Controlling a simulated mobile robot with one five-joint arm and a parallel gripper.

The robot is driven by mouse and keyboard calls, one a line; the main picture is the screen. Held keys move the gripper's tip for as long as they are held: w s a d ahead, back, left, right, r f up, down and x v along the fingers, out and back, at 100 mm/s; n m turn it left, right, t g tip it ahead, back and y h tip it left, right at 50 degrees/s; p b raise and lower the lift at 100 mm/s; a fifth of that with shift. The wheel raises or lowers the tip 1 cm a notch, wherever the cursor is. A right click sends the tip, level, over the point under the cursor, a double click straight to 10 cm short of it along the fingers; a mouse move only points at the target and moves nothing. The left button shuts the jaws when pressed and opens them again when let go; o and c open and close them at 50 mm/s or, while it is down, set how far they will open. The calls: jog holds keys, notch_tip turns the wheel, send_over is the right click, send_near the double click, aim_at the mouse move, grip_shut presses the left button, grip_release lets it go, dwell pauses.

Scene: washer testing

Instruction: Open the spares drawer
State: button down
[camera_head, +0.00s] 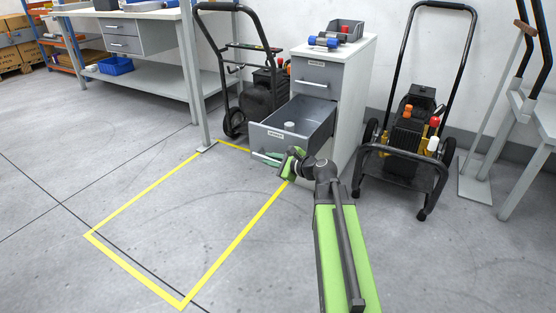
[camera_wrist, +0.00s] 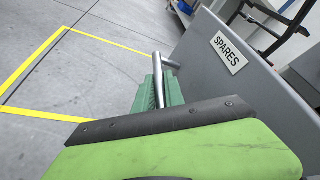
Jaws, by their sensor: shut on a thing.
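The spares drawer (camera_head: 258,140) is the lower, grey drawer of a narrow cabinet (camera_head: 341,110) and stands pulled well out. A small whitish round thing lies inside it. In the wrist view the drawer front (camera_wrist: 235,85) carries a white SPARES label (camera_wrist: 228,53). The metal bar handle (camera_wrist: 171,64) runs between my green fingers. My gripper (camera_head: 272,157) is at the drawer front, shut on the handle; it also shows in the wrist view (camera_wrist: 160,85). Part of the handle is hidden by the fingers.
The upper drawer (camera_head: 315,78) is shut, and a grey bin (camera_head: 346,30) and a blue-ended tool stand on top. Wheeled machines flank the cabinet, one at right (camera_head: 405,135), one at left (camera_head: 258,95). Floor inside the yellow line (camera_head: 135,207) is clear.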

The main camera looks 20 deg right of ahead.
dwell(0.4)
jog(key=c, duration=1.4)
grip_release()
jog(key=shift+s, duration=0.1)
